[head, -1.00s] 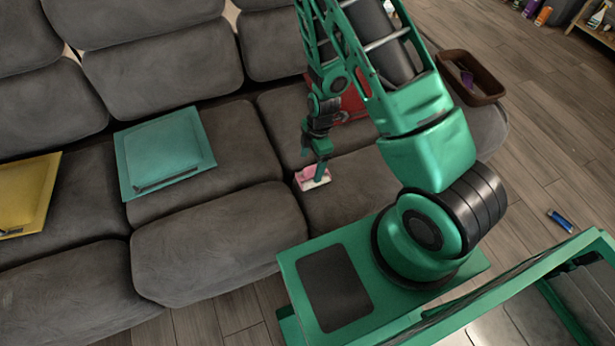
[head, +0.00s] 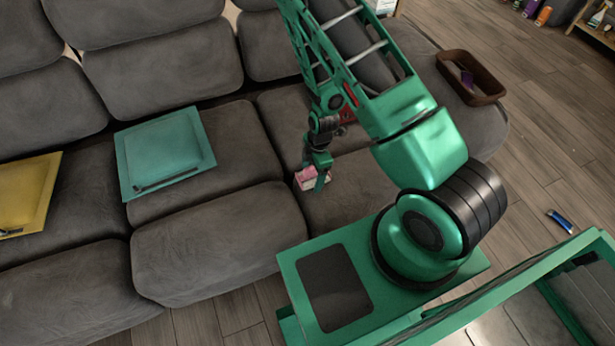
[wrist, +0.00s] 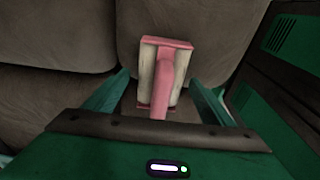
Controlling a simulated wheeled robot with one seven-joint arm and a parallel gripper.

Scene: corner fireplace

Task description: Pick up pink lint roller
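The pink lint roller (head: 308,180), pink with pale sides, is at the sofa's right seat in the head view, partly hidden by a green finger. In the wrist view the lint roller (wrist: 164,84) is between my fingers, its pink handle pointing toward my palm. My gripper (head: 318,174) points down at it. In the wrist view my gripper (wrist: 160,80) has its fingers wide apart, with sofa fabric showing between them and the roller. I cannot tell whether a finger touches it or whether it is clear of the cushion.
The grey sofa (head: 210,240) fills the left and middle. A teal cushion (head: 165,152) and a yellow cushion (head: 22,192) lie on it. A brown open box (head: 484,98) sits on the right armrest. A blue object (head: 560,220) lies on the wooden floor at right.

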